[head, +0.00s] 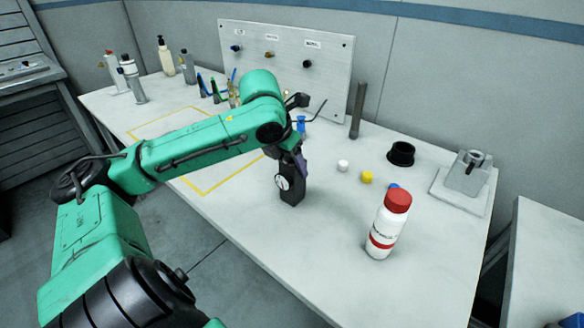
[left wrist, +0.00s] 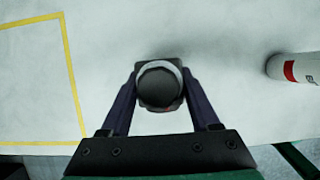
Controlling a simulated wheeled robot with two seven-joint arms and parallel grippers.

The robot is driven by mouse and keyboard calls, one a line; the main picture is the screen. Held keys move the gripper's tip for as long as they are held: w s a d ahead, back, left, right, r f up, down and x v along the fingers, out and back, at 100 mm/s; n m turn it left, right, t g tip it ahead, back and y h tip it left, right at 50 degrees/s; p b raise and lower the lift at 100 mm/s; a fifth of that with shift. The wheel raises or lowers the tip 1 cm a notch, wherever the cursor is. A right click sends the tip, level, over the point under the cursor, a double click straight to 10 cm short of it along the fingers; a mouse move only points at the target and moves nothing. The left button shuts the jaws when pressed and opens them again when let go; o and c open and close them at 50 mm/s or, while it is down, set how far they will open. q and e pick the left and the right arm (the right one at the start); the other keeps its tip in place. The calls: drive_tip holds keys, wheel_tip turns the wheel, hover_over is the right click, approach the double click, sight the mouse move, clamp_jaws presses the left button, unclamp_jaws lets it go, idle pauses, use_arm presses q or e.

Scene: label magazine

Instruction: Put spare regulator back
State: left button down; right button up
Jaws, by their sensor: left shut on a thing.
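A black block-shaped regulator with a white round dial (head: 283,183) is upright near the middle of the table. My left gripper (head: 297,160) reaches down to its top and is shut on it. In the left wrist view, the regulator (left wrist: 158,88) shows end-on, with a dark round top and pale ring between the two fingers (left wrist: 160,100). I cannot tell whether its base touches the table. My right gripper is not in view.
A white bottle with red cap (head: 388,226) stands right of the regulator. White (head: 343,166) and yellow (head: 367,177) caps, a black ring (head: 401,155) and a grey fixture (head: 466,175) lie beyond. A labelled panel (head: 290,55) stands behind.

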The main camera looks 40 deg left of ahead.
use_arm(q)
drive_tip(key=shift+c, duration=0.6)
unclamp_jaws()
drive_tip(key=shift+f, duration=0.1)
drive_tip(key=shift+r, duration=0.25)
drive_tip(key=shift+s+r, duration=0.15)
drive_tip(key=shift+r, duration=0.1)
drive_tip(key=v, duration=1.1)
drive_tip(key=shift+p, duration=0.45)
drive_tip(key=shift+s+r, duration=0.1)
drive_tip(key=shift+s, duration=0.05)
